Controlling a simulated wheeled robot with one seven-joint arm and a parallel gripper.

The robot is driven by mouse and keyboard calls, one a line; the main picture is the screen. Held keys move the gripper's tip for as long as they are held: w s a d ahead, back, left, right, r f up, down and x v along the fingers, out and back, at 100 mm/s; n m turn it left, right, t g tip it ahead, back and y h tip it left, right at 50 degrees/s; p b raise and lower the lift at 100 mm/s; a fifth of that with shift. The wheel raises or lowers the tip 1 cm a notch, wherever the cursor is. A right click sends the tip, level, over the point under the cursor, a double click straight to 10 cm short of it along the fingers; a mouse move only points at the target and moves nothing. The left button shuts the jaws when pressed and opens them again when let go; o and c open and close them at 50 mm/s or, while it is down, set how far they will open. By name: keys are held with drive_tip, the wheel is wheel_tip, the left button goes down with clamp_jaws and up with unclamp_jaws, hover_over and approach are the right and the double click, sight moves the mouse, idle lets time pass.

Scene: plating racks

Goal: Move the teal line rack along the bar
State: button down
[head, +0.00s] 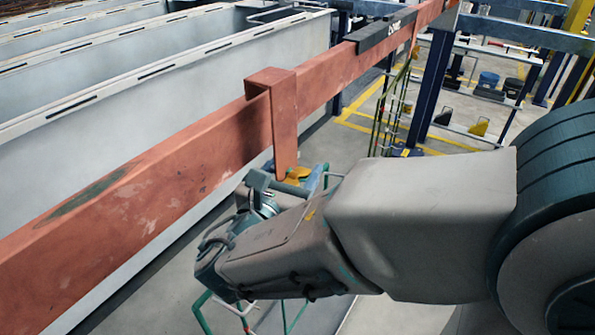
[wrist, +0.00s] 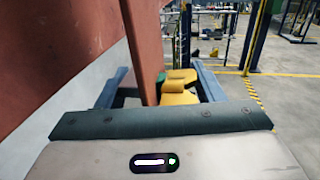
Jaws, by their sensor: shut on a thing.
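The teal line rack (head: 202,318) hangs below the copper-coloured bar (head: 150,180) in the head view; my arm hides much of it. Its copper-coloured hook (head: 272,90) sits over the top of the bar, with its strap hanging on the near side. In the wrist view, the strap (wrist: 138,50) comes down to a yellow part (wrist: 178,92) with a small teal piece beside it. My gripper (wrist: 165,92) has blue fingers on both sides of these parts and is shut on the rack just under the strap. In the head view my gripper (head: 300,180) is partly hidden.
A dark block with white lettering (head: 388,33) sits on the bar farther right. An olive-green wire rack (head: 390,110) hangs near a dark blue post (head: 432,85). Long pale tanks (head: 150,100) stand behind the bar. The bar between hook and block looks clear.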

drive_tip(key=shift+w+a+r, duration=0.1)
drive_tip(key=shift+w+a, duration=0.5)
drive_tip(key=shift+a, duration=0.25)
drive_tip(key=shift+w+a+r, duration=0.1)
drive_tip(key=shift+w+a, duration=0.5)
drive_tip(key=shift+a, duration=0.25)
drive_tip(key=shift+p, duration=0.4)
drive_tip(key=shift+f, duration=0.15)
drive_tip(key=shift+f+b, duration=1)
drive_tip(key=shift+f, duration=0.35)
drive_tip(key=shift+p, duration=0.3)
drive_tip(key=d+x, duration=0.2)
drive_tip(key=x, duration=1)
drive_tip(key=shift+s+b, duration=0.45)
drive_tip(key=shift+s, duration=0.05)
idle(1.1)
drive_tip(key=shift+w+r, duration=0.1)
